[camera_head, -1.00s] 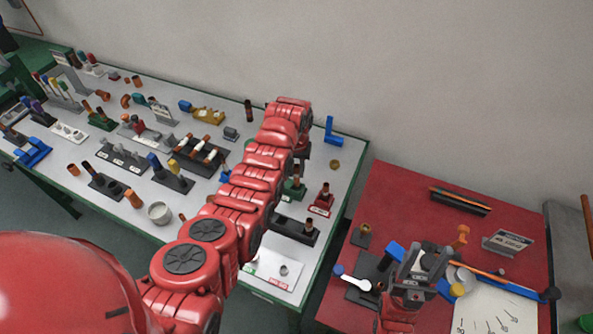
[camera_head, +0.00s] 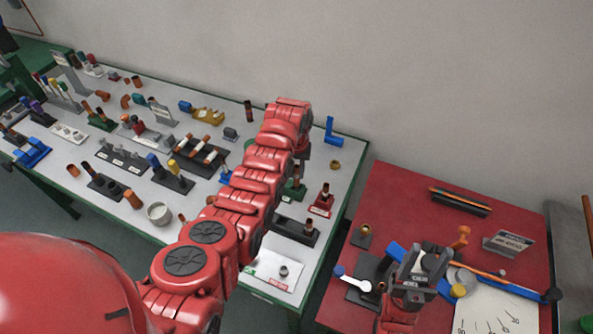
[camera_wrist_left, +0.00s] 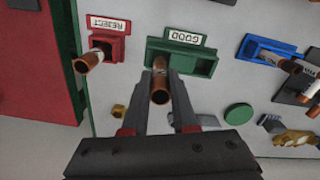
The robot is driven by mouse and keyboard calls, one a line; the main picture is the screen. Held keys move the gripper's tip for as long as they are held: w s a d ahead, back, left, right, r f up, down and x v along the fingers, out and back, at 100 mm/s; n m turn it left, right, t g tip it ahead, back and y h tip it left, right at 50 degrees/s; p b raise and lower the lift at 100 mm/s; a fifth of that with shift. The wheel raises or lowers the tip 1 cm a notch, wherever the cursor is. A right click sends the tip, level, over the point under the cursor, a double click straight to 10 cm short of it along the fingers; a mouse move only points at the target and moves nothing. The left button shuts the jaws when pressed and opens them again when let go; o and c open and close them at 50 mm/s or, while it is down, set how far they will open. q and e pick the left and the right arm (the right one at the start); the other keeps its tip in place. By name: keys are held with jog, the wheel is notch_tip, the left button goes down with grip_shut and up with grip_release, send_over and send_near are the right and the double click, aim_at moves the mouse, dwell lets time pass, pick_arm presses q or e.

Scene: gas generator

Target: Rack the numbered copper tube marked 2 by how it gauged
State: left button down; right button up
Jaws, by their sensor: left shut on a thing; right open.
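In the left wrist view, my left gripper (camera_wrist_left: 160,92) is shut on a copper tube (camera_wrist_left: 160,96). The tube's far end overlaps the left part of the green rack (camera_wrist_left: 205,65) labelled GOOD. I cannot tell whether it is seated there, and its number is not readable. The red rack (camera_wrist_left: 108,45) labelled REJECT stands beside it and holds another copper tube (camera_wrist_left: 90,61). My right gripper (camera_head: 428,258) is open over the red table.
The light table (camera_head: 230,125) carries many racks and loose fittings on its left. The red table (camera_head: 400,200) holds a black tray (camera_head: 460,201), a sign (camera_head: 508,243), a dial sheet (camera_head: 495,310) and a white-handled tool (camera_head: 358,284). Its back left is clear.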

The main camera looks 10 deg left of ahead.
aim_at(297, 176)
pick_arm(q)
jog(key=shift+f, duration=0.15)
jog(key=shift+f+b, duration=1.45)
jog(key=shift+f, duration=0.45)
jog(key=c, duration=0.6)
grip_release()
jog(key=shift+r, duration=0.1)
jog(key=shift+r, duration=0.1)
jog(key=shift+w+r, duration=0.1)
jog(key=shift+r, duration=0.25)
notch_tip(297, 176, up, 4)
jog(key=shift+b, duration=1.05)
notch_tip(297, 176, up, 11)
jog(key=p, duration=0.6)
jog(key=shift+a+f, duration=0.1)
jog(key=shift+f, duration=0.05)
jog(key=shift+r, duration=0.85)
